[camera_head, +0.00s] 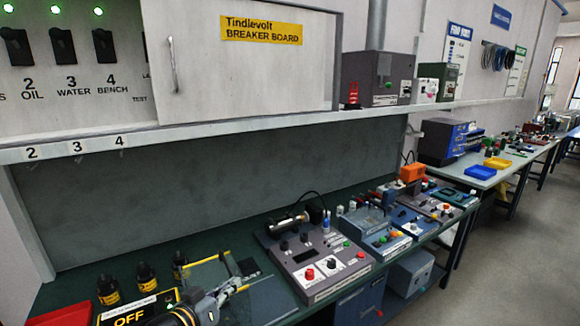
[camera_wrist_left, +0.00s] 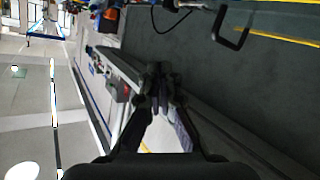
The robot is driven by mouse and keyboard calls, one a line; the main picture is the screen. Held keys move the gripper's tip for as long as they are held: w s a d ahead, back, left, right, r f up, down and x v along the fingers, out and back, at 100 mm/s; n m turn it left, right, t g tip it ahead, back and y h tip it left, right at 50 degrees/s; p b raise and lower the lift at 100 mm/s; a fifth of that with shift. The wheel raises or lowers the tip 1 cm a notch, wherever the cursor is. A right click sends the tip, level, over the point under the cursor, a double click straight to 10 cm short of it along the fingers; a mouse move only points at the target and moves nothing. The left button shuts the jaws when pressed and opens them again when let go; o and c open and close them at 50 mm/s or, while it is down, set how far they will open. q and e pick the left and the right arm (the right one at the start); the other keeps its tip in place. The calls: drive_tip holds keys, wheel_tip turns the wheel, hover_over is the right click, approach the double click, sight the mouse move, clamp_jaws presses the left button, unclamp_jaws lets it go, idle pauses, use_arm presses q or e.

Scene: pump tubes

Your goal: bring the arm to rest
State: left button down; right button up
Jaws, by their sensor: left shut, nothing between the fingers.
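My left gripper (camera_head: 236,285) shows low in the head view, over the green bench near its front edge. Its arm comes in from the bottom left, beside the OFF sign. In the left wrist view the gripper (camera_wrist_left: 160,90) points along the bench edge, with its fingers together and nothing between them. My right gripper is in neither view.
Dark bottles (camera_head: 146,277) stand on the bench at left, near a red tray (camera_head: 60,315) and a black OFF sign (camera_head: 135,313). A grey control box (camera_head: 318,262) stands right of the gripper. A shelf (camera_head: 250,122) runs above. Floor at right is clear.

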use_arm(q)
drive_tip(key=s+a+f+g+y, duration=0.3)
drive_tip(key=s+a+f+g, duration=0.2)
drive_tip(key=s+f, duration=0.55)
drive_tip(key=s+a+f+g+y, duration=0.45)
drive_tip(key=s+f, duration=0.35)
drive_tip(key=s, duration=0.5)
drive_tip(key=s+a+f+g, duration=0.1)
drive_tip(key=a+f, duration=0.1)
drive_tip(key=f, duration=1.1)
drive_tip(key=s+a+f+g, duration=0.1)
drive_tip(key=f, duration=1.2)
drive_tip(key=s+a+f+n, duration=0.1)
drive_tip(key=s+f, duration=1.6)
drive_tip(key=s, duration=0.2)
drive_tip(key=shift+s+a+f+g, duration=0.15)
drive_tip(key=shift+s+f+g, duration=0.1)
drive_tip(key=shift+g, duration=0.1)
drive_tip(key=shift+h, duration=0.25)
